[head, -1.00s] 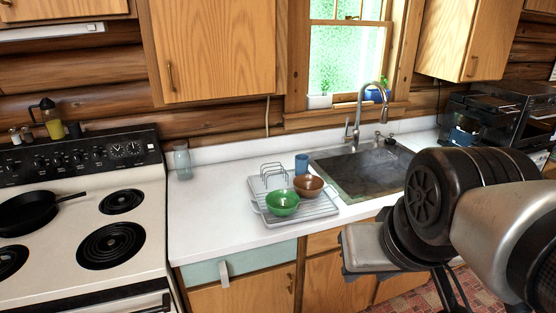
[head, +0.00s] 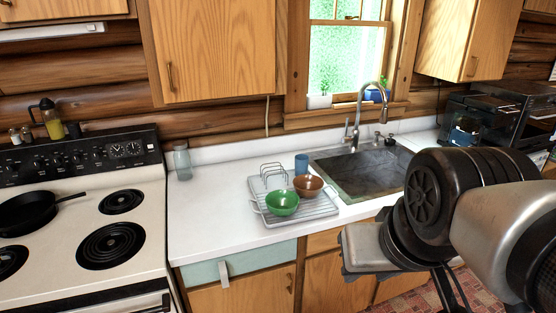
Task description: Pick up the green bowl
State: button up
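The green bowl (head: 282,203) sits upright on the front left part of a grey dish rack (head: 308,221) on the white counter. A brown bowl (head: 308,186) stands on the same rack, just behind and to the right of the green one. The two bowls look very close; I cannot tell whether they touch. My gripper (head: 454,292) is at the lower right, in front of the cabinets and well apart from the bowl. Its dark fingers are partly cut off by the bottom edge, so their opening is unclear.
A blue cup (head: 301,164) stands behind the bowls. The sink (head: 360,172) with its tall faucet (head: 357,125) is to the right. A stove with a black pan (head: 30,212) is at left. A glass jar (head: 182,160) stands at the back. The counter left of the rack is clear.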

aim_at(283, 203)
jog(key=i+j+u, duration=0.3)
jog(key=i, duration=0.2)
jog(key=i+u, duration=0.25)
jog(key=i, duration=0.25)
